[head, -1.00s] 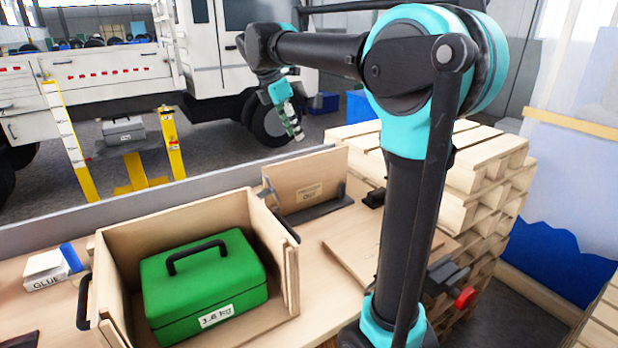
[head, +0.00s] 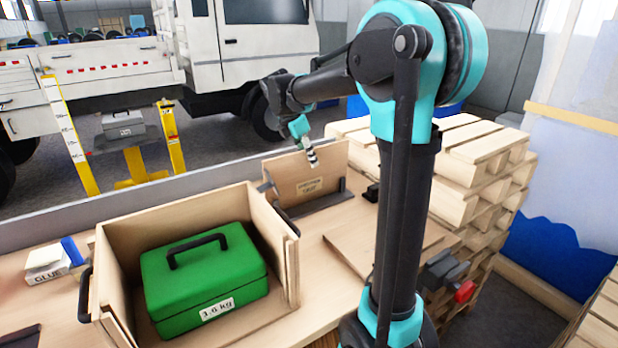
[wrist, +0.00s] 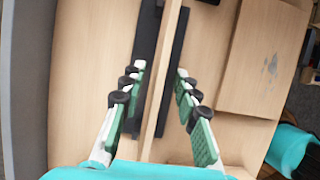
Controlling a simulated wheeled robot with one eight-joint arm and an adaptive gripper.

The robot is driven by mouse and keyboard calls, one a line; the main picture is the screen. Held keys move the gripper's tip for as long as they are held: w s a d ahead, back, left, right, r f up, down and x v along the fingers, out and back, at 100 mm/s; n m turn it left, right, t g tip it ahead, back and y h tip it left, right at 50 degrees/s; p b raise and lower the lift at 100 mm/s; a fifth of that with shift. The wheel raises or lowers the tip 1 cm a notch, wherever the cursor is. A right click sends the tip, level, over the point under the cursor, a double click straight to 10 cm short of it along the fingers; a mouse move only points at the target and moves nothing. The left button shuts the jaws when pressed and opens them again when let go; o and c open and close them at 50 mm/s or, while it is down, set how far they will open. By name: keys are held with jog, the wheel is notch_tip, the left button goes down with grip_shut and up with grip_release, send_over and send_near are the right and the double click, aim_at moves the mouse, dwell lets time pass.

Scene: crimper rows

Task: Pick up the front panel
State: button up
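My gripper (head: 312,162) is just over the panel's top edge. In the wrist view my gripper (wrist: 160,75) is open and empty. There the panel's edge (wrist: 168,62) runs between the two green-padded fingers, with a gap on both sides. The holder's dark strips (wrist: 178,60) flank it. How far the fingertips are above the edge is hard to tell.
The wooden crate (head: 175,202), open at its near side, holds a green cash box (head: 205,282) with a weight label. A flat board (head: 350,240) lies right of the holder. A glue box (head: 48,272) is at the left. Stacked pallets (head: 490,180) stand beyond the bench.

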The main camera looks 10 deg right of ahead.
aim_at(309, 176)
jog(key=x, duration=0.4)
jog(key=shift+w+d+r, duration=0.1)
jog(key=shift+w, duration=0.1)
jog(key=shift+c, duration=0.5)
grip_shut()
